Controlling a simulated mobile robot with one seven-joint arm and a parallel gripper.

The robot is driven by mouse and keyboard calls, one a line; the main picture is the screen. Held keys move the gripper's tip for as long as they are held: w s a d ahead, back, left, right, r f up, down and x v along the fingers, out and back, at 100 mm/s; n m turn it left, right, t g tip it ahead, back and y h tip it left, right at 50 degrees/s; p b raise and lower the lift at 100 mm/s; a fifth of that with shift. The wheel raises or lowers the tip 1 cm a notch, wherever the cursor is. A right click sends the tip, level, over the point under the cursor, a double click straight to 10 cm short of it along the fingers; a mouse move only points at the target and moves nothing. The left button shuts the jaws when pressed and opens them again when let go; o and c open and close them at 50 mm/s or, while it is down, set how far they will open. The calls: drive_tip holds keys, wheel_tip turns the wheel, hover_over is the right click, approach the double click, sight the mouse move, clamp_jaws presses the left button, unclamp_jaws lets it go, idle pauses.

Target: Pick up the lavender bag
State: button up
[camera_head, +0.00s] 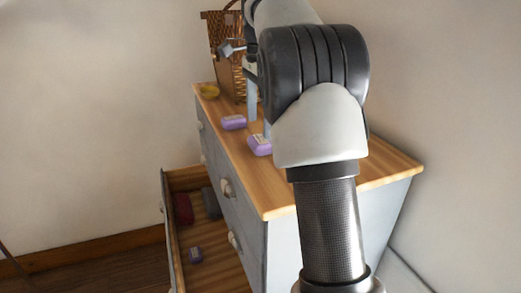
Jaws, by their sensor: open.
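Two small purple packets with pale labels, which look like lavender bags, lie on the wooden top of the dresser. One lavender bag (233,122) is farther back and left. The other lavender bag (260,145) is nearer and partly hidden by my arm.
The dresser (285,200) has its drawer (174,240) pulled out to the left, with a dark red item (183,209) and a grey item (211,203) inside. Walls are behind and right.

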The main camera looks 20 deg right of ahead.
sight(260, 139)
wheel_tip(260, 139, down, 6)
drive_tip(key=shift+w+d+r+b, duration=0.1)
drive_tip(key=shift+d+r+b, duration=0.05)
drive_tip(key=shift+b, duration=0.25)
drive_tip(key=c, duration=1.1)
